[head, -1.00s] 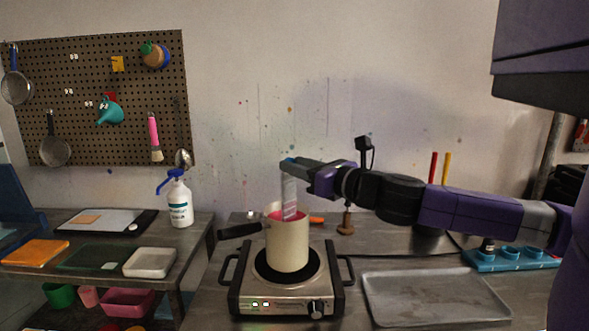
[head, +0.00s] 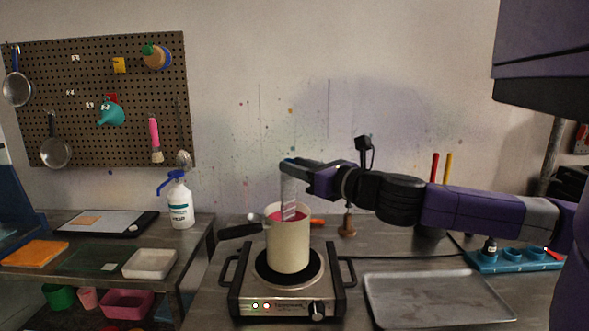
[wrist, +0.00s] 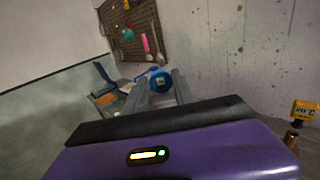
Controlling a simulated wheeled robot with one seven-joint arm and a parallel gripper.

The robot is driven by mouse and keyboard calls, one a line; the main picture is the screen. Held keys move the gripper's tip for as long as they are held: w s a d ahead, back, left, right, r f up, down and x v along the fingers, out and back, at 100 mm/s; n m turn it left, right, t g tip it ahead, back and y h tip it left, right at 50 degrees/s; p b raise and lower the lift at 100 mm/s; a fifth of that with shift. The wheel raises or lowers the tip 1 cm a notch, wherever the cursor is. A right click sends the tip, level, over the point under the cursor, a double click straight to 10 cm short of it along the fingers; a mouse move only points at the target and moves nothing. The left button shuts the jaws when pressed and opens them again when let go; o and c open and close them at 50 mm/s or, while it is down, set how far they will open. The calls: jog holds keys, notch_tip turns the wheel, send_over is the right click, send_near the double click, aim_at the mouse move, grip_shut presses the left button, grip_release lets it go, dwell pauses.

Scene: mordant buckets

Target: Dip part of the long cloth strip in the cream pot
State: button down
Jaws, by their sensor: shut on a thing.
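The cream pot (head: 288,247) stands upright on a hot plate, with pink-red liquid showing inside its rim. My gripper (head: 286,164) is above the pot and shut on the top of the long cloth strip (head: 289,190). The strip is pale and greyish and hangs straight down into the pot's mouth. Its lower end is inside the pot, at the pink-red liquid; how deep it goes is hidden by the pot wall. In the wrist view a round blue piece (wrist: 160,81) shows between my gripper's fingers (wrist: 163,88); the strip cannot be made out there.
The hot plate (head: 283,301) sits on the metal bench. The pot's dark handle (head: 240,231) points left. A grey metal tray (head: 437,298) lies to the right, with a blue holder (head: 515,261) behind it. A white spray bottle (head: 179,203) stands on the left bench.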

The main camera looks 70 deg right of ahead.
jog(key=shift+s+d, duration=0.15)
jog(key=shift+d, duration=0.1)
jog(key=shift+w+a, duration=0.35)
jog(key=shift+a, duration=0.35)
jog(key=shift+d+b, duration=0.1)
jog(key=shift+b, duration=0.2)
jog(key=shift+s+d, duration=0.35)
jog(key=shift+d, duration=0.3)
